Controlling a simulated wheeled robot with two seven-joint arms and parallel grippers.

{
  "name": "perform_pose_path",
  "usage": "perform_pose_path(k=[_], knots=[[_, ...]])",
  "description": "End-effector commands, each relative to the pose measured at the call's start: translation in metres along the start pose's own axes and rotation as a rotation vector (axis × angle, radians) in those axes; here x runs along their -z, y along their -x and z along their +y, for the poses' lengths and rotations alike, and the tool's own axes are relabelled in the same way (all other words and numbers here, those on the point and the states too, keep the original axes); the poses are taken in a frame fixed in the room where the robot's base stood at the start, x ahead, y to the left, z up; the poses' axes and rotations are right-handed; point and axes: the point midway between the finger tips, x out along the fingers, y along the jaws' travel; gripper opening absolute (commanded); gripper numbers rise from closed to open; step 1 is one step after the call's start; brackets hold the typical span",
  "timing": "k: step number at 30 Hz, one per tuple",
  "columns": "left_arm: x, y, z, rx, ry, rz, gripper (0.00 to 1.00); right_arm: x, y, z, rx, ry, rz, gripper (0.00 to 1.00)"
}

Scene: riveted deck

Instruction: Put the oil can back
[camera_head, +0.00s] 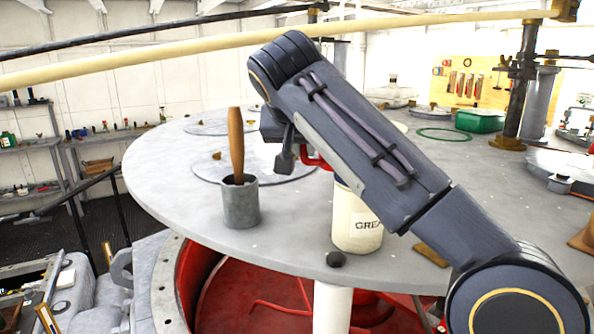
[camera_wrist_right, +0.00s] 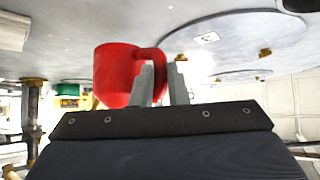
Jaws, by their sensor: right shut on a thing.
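A red can with a loop handle (camera_wrist_right: 118,72) shows in the right wrist view, where the scene appears upside down. It looks like the oil can, but no spout shows. My right gripper (camera_wrist_right: 164,80) is shut on its handle. In the head view my right gripper (camera_head: 284,158) is over the round grey table (camera_head: 300,240), and only a bit of the red can (camera_head: 318,161) shows behind my arm. Whether the can touches the table I cannot tell. My left gripper is not in view.
A grey pot (camera_head: 241,207) with a wooden handle (camera_head: 236,145) standing in it is left of my gripper. A white grease tub (camera_head: 352,222) is partly behind my arm. A green box (camera_head: 480,121) and green ring (camera_head: 442,134) lie farther right. A pale rail (camera_head: 190,60) crosses above.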

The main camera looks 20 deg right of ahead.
Motion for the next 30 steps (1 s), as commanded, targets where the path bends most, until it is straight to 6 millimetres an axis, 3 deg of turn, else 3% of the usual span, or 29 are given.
perform_pose_path(k=[7,12,21,22,24,27,30], knots=[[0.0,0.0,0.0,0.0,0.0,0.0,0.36,-0.007,-0.018,-0.013,0.0,0.002,0.001,0.0],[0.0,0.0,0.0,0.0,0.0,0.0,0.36,-0.024,-0.033,-0.014,0.0,0.002,0.001,0.0],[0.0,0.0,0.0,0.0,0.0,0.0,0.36,-0.03,-0.038,-0.015,0.002,-0.001,0.003,0.0],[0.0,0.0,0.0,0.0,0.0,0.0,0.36,-0.03,-0.038,-0.015,0.001,0.0,0.001,0.16],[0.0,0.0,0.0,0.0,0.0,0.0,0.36,-0.03,-0.038,-0.015,0.001,0.0,0.001,0.26],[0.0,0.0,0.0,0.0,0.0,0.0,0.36,-0.03,-0.038,-0.015,0.001,0.0,0.001,0.36],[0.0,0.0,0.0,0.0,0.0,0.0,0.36,-0.03,-0.038,-0.015,0.001,0.0,0.001,0.36]])
